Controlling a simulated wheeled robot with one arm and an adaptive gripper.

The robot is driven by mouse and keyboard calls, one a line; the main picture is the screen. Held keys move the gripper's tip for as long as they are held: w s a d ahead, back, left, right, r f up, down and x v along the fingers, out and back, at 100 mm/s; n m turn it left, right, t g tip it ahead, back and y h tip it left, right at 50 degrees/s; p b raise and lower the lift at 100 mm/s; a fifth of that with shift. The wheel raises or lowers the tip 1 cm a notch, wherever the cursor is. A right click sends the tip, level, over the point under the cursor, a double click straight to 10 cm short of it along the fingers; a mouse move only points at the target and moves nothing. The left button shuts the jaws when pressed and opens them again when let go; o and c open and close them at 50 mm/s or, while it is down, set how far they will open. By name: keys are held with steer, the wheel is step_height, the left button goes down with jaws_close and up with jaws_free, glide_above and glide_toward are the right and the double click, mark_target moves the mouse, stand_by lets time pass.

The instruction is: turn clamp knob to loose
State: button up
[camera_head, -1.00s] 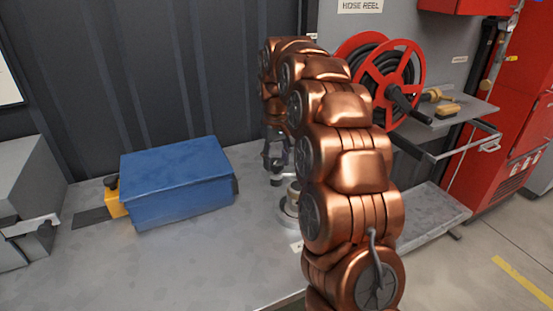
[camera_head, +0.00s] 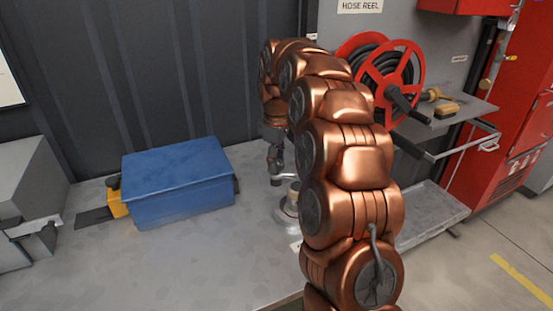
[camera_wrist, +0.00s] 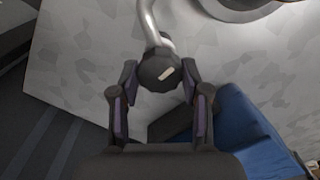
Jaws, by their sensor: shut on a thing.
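The clamp knob (camera_wrist: 160,71) is a dark, lobed knob with a pale mark on its face, at the end of a bent metal rod (camera_wrist: 148,22) in the wrist view. My gripper (camera_wrist: 155,84) is shut on the knob, with one finger on each side of it. In the head view my gripper (camera_head: 275,165) points down over the bench beside a round metal base (camera_head: 286,212). My copper arm hides part of that base, and the knob is too small there to make out clearly.
A blue box (camera_head: 178,180) stands on the grey bench (camera_head: 220,255) left of my gripper, with a yellow item (camera_head: 118,203) beside it. A red hose reel (camera_head: 392,78) is at the back right. The front of the bench is clear.

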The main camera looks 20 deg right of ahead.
stand_by(0.3)
steer(key=o, duration=1.2)
steer(key=shift+c, duration=0.2)
steer(key=shift+r, duration=3.75)
